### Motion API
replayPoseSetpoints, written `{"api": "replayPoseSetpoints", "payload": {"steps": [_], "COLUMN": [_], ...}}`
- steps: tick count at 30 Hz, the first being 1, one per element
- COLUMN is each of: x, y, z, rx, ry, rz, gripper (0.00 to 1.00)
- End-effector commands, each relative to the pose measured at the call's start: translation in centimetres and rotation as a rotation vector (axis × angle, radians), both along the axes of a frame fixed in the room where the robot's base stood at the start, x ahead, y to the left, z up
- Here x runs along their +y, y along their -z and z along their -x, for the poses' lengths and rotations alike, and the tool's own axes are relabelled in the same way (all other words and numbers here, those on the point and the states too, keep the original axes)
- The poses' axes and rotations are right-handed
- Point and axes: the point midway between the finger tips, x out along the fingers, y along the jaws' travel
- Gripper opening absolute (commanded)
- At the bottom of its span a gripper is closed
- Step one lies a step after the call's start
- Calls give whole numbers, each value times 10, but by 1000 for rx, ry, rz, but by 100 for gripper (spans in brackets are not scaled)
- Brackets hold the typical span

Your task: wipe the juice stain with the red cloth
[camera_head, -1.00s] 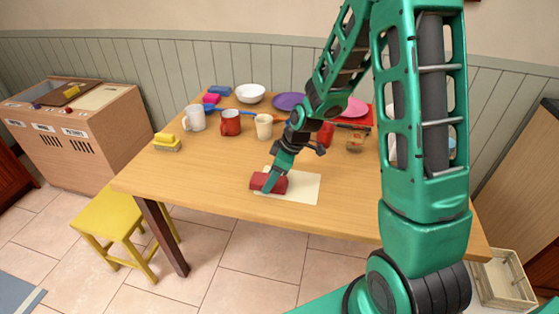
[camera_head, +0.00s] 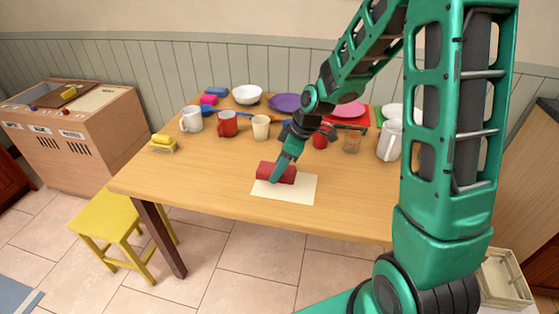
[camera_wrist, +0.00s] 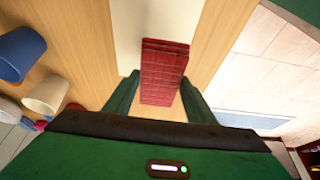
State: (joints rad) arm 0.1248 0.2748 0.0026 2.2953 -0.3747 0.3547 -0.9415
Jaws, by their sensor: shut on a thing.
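The red cloth (camera_head: 288,175) is a thick folded block at the far edge of a cream sheet (camera_head: 298,193), near the front of the table. My gripper (camera_head: 276,172) reaches down to it from behind and is shut on it. In the wrist view the cloth (camera_wrist: 163,70) sticks out between the two green fingers of my gripper (camera_wrist: 158,95), with part of the cream sheet (camera_wrist: 130,30) beyond. Whether the cloth touches the sheet or is just above it, I cannot tell. No juice stain shows in these views; the cloth and fingers hide part of the sheet.
The wooden table (camera_head: 200,190) is clear around the sheet. Behind stand a white mug (camera_head: 191,119), a red mug (camera_head: 227,123), a cream cup (camera_head: 260,127), another red mug (camera_head: 321,138), a jar (camera_head: 352,142) and a white pitcher (camera_head: 389,141). A yellow sponge (camera_head: 162,141) lies left.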

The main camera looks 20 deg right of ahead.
Motion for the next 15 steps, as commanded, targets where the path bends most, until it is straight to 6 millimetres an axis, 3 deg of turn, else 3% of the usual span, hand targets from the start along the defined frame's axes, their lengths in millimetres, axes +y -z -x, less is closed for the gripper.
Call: {"api": "replayPoseSetpoints", "payload": {"steps": [7, 15], "x": [3, 4], "y": [-22, -26], "z": [-1, 0], "rx": [-3, 0], "ry": [-5, -6], "rz": [1, 0], "gripper": [29, 29]}}
